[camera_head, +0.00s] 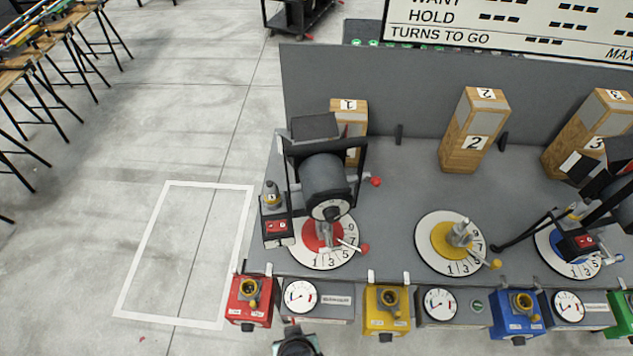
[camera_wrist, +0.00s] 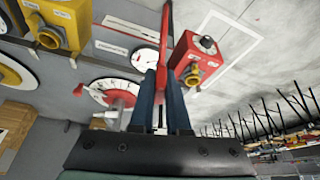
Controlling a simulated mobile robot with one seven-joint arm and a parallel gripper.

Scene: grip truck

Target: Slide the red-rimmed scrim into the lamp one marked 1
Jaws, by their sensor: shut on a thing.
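My gripper (camera_wrist: 162,82) has two blue fingers shut on a thin red edge (camera_wrist: 164,42), seen nearly edge-on in the wrist view. This looks like the red-rimmed scrim; its mesh cannot be made out. In the head view, a dark part of my arm's end shows at the bottom edge, in front of the bench, and the scrim is not clear there. Lamp one (camera_head: 325,180), a black drum-shaped lamp in a frame, stands over the red dial (camera_head: 322,238) at the bench's left. The held edge is apart from the lamp.
A wooden block marked 1 (camera_head: 352,145) stands behind the lamp. A red box (camera_head: 250,298), a gauge (camera_head: 301,297) and a yellow box (camera_head: 387,308) line the front edge. Another black lamp (camera_head: 612,185) stands at right. Bare floor lies left of the bench.

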